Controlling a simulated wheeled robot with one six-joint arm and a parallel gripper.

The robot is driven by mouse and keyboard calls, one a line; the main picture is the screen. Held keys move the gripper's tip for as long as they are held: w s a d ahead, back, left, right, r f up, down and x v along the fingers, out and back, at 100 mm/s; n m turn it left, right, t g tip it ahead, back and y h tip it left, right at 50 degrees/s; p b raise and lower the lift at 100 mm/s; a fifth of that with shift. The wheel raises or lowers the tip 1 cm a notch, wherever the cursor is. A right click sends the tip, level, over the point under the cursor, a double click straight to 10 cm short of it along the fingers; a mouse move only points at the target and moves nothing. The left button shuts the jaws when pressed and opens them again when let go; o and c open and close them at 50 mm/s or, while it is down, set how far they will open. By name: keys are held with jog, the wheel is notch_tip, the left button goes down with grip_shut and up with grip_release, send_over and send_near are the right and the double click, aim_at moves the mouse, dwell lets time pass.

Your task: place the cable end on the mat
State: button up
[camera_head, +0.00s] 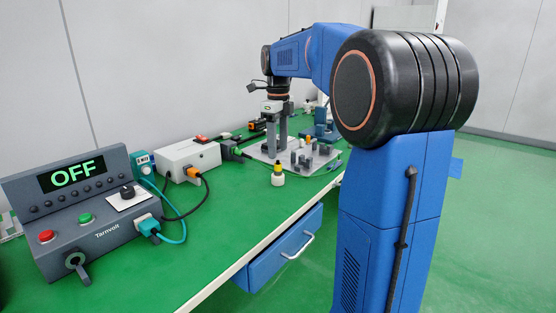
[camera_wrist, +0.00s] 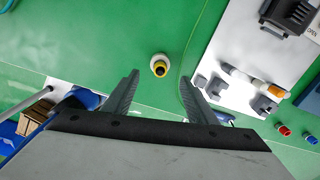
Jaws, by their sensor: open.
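My gripper (camera_head: 276,146) points down over the bench, near the near edge of a pale fixture plate. In the wrist view its two fingers (camera_wrist: 159,77) are spread apart with nothing between them. A small white cylinder with a yellow collar and dark top (camera_head: 278,176) stands on the green bench surface; in the wrist view it appears just beyond the fingertips (camera_wrist: 159,65). An orange cable plug (camera_head: 193,172) sits at the white box, and a teal plug (camera_head: 148,226) at the grey console. I cannot tell which cable end the task means. No separate mat is clear on the green top.
The grey console (camera_head: 88,236) reads OFF. A white box with a red switch (camera_head: 188,158) stands behind it. The pale plate (camera_head: 259,153) carries several grey blocks and small parts. A blue drawer (camera_head: 277,252) hangs under the bench. The green top's front middle is clear.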

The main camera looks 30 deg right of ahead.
jog(key=shift+r, duration=1.3)
jog(key=s+a+f+n+t, duration=0.1)
jog(key=s+a+f+n, duration=0.2)
jog(key=s+a+n, duration=0.35)
jog(key=s+a+f+n+t, duration=0.15)
jog(key=s+a+n, duration=0.25)
jog(key=s+n, duration=0.45)
jog(key=s+a+f+n+t, duration=0.1)
jog(key=s+a+f+n, duration=0.1)
jog(key=s+f+n, duration=0.5)
jog(key=s+a+f+n+t, duration=0.1)
jog(key=s+a+f+n, duration=0.2)
jog(key=s+f+n, duration=0.4)
jog(key=shift+s+a+n, duration=0.15)
jog(key=shift+s+n, duration=0.25)
jog(key=shift+s, duration=0.2)
